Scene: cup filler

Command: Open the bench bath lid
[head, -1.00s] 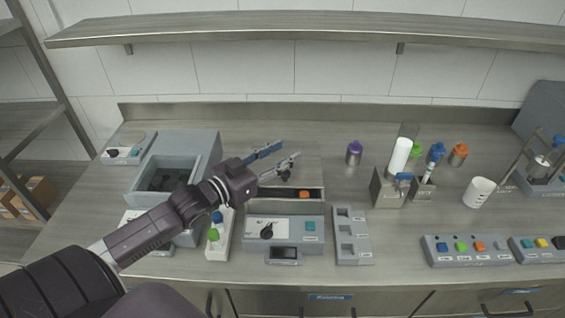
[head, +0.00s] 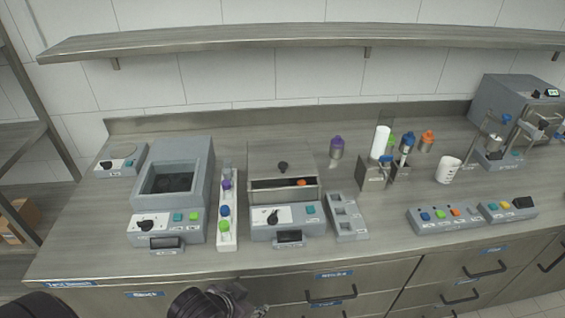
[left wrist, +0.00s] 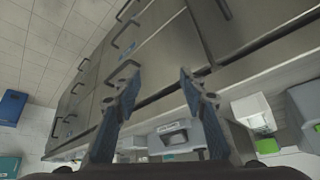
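The bath (head: 287,228) stands at the middle of the bench, a grey box with a dial and a teal button on its front panel. Its steel lid (head: 265,158) has a black knob (head: 283,167) and sits toward the back. An opening shows along the lid's front edge, with an orange thing (head: 301,183) inside. My left gripper (left wrist: 158,82) is open and empty in the left wrist view, its two blue fingers apart. In the head view it is at the bottom edge, in front of the bench and away from the lid. My right gripper is not in view.
A grey open-topped device (head: 172,182) stands left of the bath. A white rack with capped tubes (head: 227,235) lies between them, close to the bath. A grey slotted holder (head: 343,218) is at its right. Drawers with handles (head: 330,295) are below the bench edge.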

